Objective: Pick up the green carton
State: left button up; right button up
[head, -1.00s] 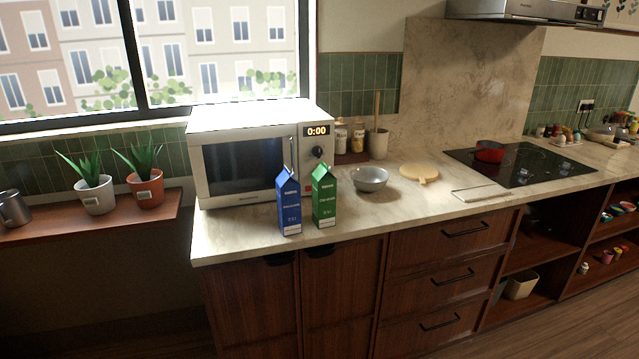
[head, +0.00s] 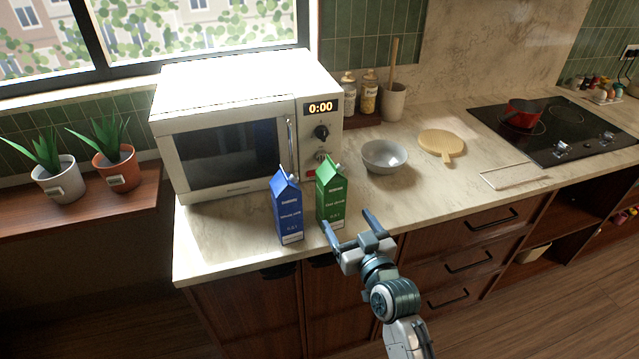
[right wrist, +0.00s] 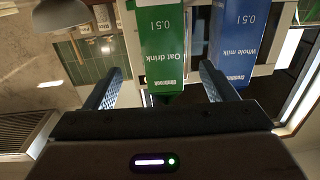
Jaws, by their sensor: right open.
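The green carton (head: 329,190), labelled oat drink, stands upright near the counter's front edge, just right of the blue milk carton (head: 287,207). In the head view my right gripper (head: 350,222) is open just in front of the green carton, towards its right side. In the right wrist view, which looks upside down, the green carton (right wrist: 162,45) appears between the fingers of my right gripper (right wrist: 160,85), apart from both. The blue carton (right wrist: 238,45) shows beside it, beyond the right-hand finger. My left gripper is not in view.
A white microwave (head: 235,150) stands close behind the cartons. A grey bowl (head: 384,158) and a wooden board (head: 441,144) lie to the right on the counter (head: 225,235). A hob with a red pot (head: 521,113) is farther right.

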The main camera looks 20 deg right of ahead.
aim_at(335, 204)
jog(key=w, duration=0.1)
jog(key=w+p, duration=0.1)
jog(key=w+r, duration=0.1)
jog(key=w, duration=0.1)
jog(key=shift+a, duration=0.35)
jog(key=shift+w+f+p, duration=0.15)
jog(key=shift+w+p, duration=0.15)
jog(key=shift+w, duration=0.1)
jog(key=w, duration=0.1)
jog(key=w+p, duration=0.1)
jog(key=w, duration=0.1)
jog(key=w+p, duration=0.1)
jog(key=shift+w+a+f, duration=0.1)
jog(key=shift+w+a, duration=0.2)
jog(key=shift+a, duration=0.05)
jog(key=shift+w+f, duration=0.15)
jog(key=shift+w, duration=0.2)
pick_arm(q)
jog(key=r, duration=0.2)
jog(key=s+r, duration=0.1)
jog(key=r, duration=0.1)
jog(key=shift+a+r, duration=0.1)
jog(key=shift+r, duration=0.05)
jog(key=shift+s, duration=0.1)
pick_arm(e)
jog(key=shift+s, duration=0.1)
jog(key=shift+c, duration=0.5)
